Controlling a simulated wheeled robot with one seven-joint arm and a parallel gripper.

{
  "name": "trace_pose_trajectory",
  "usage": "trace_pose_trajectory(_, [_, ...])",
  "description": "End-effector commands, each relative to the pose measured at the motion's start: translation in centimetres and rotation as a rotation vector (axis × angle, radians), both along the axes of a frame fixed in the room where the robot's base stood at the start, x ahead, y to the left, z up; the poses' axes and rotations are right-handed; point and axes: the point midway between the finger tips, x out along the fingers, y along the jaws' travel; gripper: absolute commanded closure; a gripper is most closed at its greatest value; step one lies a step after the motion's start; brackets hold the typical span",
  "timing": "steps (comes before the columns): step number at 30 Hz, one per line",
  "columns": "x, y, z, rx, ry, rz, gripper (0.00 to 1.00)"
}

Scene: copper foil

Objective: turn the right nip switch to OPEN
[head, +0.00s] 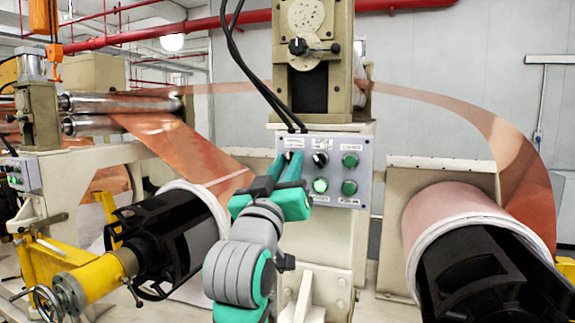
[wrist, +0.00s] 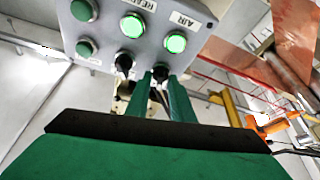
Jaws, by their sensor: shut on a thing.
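A grey control panel (head: 335,200) sits on the front of the cream machine stand in the head view. It carries two black selector switches in its top row; their labels are too small to read. My gripper (head: 289,160) reaches up to the panel's left side, and its green fingers hide the left switch there. In the wrist view the panel appears upside down, and the fingers close around that black switch (wrist: 160,73). The other black switch (wrist: 123,64) stands free beside them; it also shows in the head view (head: 320,158). The held switch's pointing direction is hidden.
Several green buttons share the panel, among them a lit one (head: 320,185) just right of my gripper. Black cables (head: 255,75) hang down above the panel. Copper foil rolls stand at left (head: 206,205) and right (head: 440,212).

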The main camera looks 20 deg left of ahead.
Motion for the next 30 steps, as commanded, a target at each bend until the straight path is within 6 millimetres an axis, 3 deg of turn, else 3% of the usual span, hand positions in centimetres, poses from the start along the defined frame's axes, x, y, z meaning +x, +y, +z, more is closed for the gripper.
trace_pose_trajectory(18, [-0.01, 0.57, -0.04, 0.553, -0.016, 0.002, 1.00])
trace_pose_trajectory(30, [0.00, 0.61, 0.02, 0.740, -0.023, 0.000, 1.00])
